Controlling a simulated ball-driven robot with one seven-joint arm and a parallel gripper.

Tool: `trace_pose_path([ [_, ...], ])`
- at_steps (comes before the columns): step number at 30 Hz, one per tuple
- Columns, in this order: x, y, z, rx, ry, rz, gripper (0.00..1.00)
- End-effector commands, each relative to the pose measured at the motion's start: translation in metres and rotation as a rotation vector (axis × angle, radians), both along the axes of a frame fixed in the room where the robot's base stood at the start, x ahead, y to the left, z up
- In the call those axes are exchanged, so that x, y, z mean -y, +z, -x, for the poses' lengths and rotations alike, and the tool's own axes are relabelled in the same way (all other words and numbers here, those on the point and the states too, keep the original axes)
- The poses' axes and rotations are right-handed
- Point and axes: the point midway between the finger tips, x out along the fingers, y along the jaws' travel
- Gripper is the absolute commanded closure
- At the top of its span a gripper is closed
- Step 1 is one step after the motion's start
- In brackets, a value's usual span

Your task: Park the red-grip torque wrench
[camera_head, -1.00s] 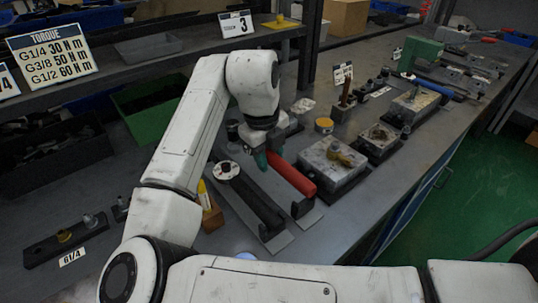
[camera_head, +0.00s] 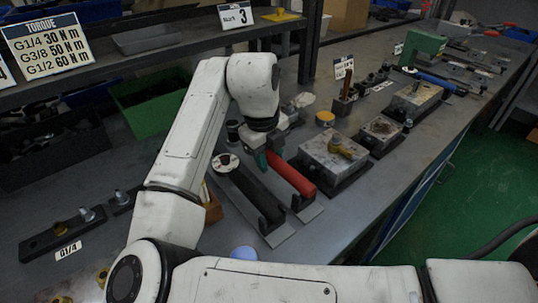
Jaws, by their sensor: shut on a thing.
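The red-grip torque wrench (camera_head: 294,179) lies over a grey plate rest (camera_head: 312,213), its red grip pointing toward the lower right. The grip's lower end is close to the black upright (camera_head: 301,202) of the rest; I cannot tell whether it touches. My gripper (camera_head: 270,158), with teal fingers, is shut on the red-grip torque wrench near the upper end of the grip. The wrench's head is hidden behind my gripper and arm.
A black-handled wrench (camera_head: 254,192) lies in a parallel rest just left. A metal valve block (camera_head: 335,158) stands close on the right. A wooden block (camera_head: 213,208) sits left, by my arm. A torque sign (camera_head: 63,45) stands on the shelf.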

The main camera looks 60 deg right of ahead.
Motion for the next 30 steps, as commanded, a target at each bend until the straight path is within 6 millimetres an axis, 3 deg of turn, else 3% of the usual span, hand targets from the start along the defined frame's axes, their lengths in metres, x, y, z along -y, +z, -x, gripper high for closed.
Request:
trace_pose_path([
  [15,0.000,-0.012,0.000,0.000,0.000,0.002,1.00],
  [16,0.000,-0.012,0.000,0.000,0.000,0.002,0.62],
  [25,0.000,-0.012,0.000,0.000,0.000,0.001,0.34],
  [30,0.000,-0.013,0.000,-0.001,0.000,-0.001,0.34],
])
